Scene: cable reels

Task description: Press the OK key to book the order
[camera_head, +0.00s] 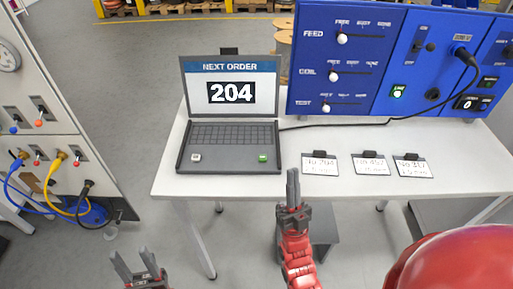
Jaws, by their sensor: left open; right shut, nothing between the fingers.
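A grey laptop (228,138) stands open on the white table. Its screen (231,92) reads "NEXT ORDER 204". A green key (263,158) sits at the front right of its base, and a whitish key (196,157) at the front left; their lettering is too small to read. My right gripper (293,178) is shut and empty, at the table's front edge, right of and nearer than the green key, apart from it. My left gripper (136,264) is open and empty, low at the left, away from the table.
Several labelled cards (320,164) lie on the table (240,186) right of the laptop. A blue control panel (390,60) with sliders stands behind them. A black cable (350,124) runs from the laptop towards the panel. A grey cabinet (45,100) with plugged cables stands at the left.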

